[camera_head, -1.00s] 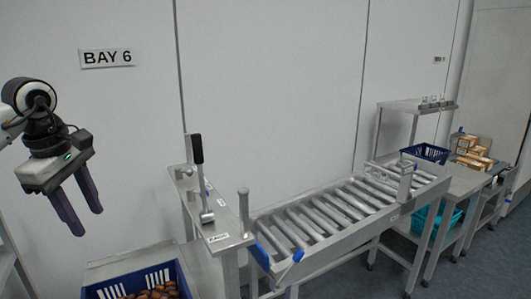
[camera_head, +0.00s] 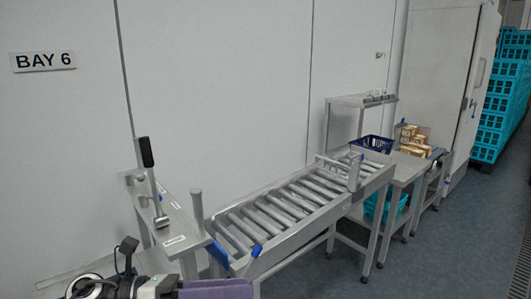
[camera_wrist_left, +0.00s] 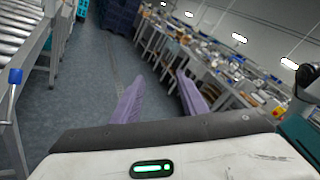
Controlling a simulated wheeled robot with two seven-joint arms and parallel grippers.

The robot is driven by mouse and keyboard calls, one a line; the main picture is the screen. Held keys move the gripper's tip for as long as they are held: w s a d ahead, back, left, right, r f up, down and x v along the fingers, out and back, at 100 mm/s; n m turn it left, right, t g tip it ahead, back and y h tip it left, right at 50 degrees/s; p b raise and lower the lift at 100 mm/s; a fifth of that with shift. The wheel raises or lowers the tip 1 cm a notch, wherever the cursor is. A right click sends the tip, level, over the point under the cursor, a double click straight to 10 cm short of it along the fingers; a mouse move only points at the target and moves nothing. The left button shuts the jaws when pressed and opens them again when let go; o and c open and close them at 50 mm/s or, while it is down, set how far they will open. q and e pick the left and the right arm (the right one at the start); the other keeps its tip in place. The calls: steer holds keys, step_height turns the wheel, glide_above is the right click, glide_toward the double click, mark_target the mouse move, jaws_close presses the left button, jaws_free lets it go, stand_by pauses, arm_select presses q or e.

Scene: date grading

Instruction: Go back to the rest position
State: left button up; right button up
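My left gripper (camera_head: 248,288) is low at the bottom left of the head view, cut off by the lower edge. Its purple fingers point to the right there. In the left wrist view the two fingers (camera_wrist_left: 158,76) stand apart with nothing between them, so it is open and empty. It is in front of the roller conveyor's near end in the picture; whether it is close to the frame I cannot tell. My right gripper is in neither view.
A roller conveyor (camera_head: 285,208) runs to the back right. A lever stand (camera_head: 178,228) is at its near end. A blue crate (camera_head: 372,143) and boxes (camera_head: 413,138) stand beyond. Stacked teal crates (camera_head: 503,95) are far right. The floor (camera_head: 440,250) at right is clear.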

arm_select(q)
steer(key=a+f+n+t+y, duration=0.25)
steer(key=f+n+t, duration=0.2)
steer(key=n, duration=0.55)
steer(key=s+a+f+n+t+y, duration=0.15)
steer(key=f+n+t+y, duration=0.35)
steer(key=n, duration=0.5)
steer(key=w+a+f+n+t+y, duration=0.1)
steer(key=a+f+n+t+y, duration=0.15)
steer(key=f+n, duration=0.55)
steer(key=s+a+f+n+g+y, duration=0.2)
steer(key=s+f+n+g, duration=0.1)
steer(key=s+f+n, duration=0.4)
steer(key=s+a+f+n+g+y, duration=0.2)
steer(key=s+f+n+g, duration=0.1)
steer(key=s+f+n, duration=0.4)
steer(key=s+f, duration=0.3)
steer(key=s, duration=0.2)
steer(key=shift+g, duration=0.3)
steer(key=shift+s+a+f, duration=0.1)
